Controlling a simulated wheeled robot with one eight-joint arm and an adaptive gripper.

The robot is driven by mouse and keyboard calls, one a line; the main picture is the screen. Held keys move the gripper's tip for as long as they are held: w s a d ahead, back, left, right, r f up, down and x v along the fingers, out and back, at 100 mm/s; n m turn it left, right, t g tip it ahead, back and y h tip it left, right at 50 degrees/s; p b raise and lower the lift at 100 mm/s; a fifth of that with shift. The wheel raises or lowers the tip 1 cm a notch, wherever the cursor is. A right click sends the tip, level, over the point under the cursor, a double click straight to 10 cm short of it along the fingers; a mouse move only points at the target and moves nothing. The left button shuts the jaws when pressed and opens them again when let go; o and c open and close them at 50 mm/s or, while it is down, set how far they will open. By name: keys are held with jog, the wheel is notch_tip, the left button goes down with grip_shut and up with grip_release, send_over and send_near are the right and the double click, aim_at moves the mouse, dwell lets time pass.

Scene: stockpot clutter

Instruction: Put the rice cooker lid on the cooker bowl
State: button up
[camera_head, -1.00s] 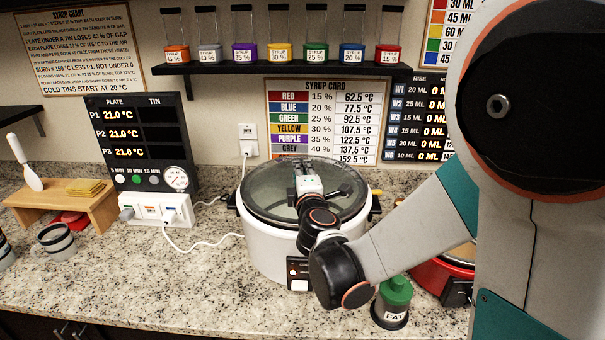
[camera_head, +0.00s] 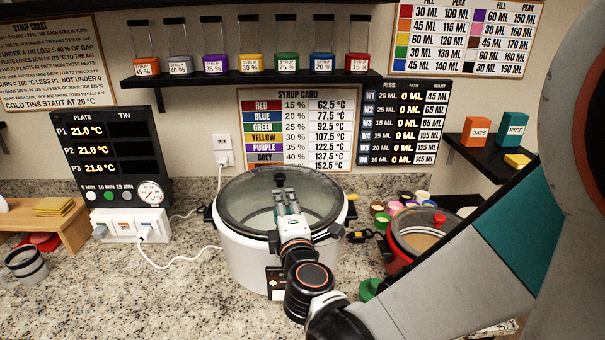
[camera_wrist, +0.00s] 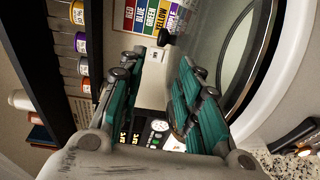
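The white cooker bowl (camera_head: 247,262) stands on the counter in the middle of the head view. The round glass lid (camera_head: 245,205) with a dark rim lies across its mouth; I cannot tell whether it is fully seated. In the wrist view the glass (camera_wrist: 212,45) fills the upper right, beside the cooker's white rim (camera_wrist: 297,70). My gripper (camera_head: 283,190) is over the lid in the head view. In the wrist view its two teal fingers (camera_wrist: 155,100) are wide apart, with nothing visible between them. My wrist hides the lid's near edge.
A red pot (camera_head: 398,262) with a glass lid stands to the right, partly behind my arm. Small coloured jars (camera_head: 395,207) stand behind it. A plate display (camera_head: 108,150) and white power box (camera_head: 128,225) are left. A shelf (camera_head: 255,77) with syrup bottles hangs above.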

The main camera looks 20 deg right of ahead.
jog(key=s+d+f+m+g+h, duration=0.2)
jog(key=s+d+m+g, duration=0.5)
jog(key=m, duration=0.4)
jog(key=s+a+m+g+y, duration=0.1)
jog(key=s+a+m+y, duration=0.1)
jog(key=s, duration=0.4)
jog(key=s+a+f+m+g+y, duration=0.1)
jog(key=s+a+m+g+y, duration=0.1)
jog(key=s, duration=0.5)
jog(key=shift+a+f+m+y, duration=0.15)
jog(key=shift+f+m+y, duration=0.15)
jog(key=shift+m, duration=0.3)
jog(key=shift+r, duration=0.1)
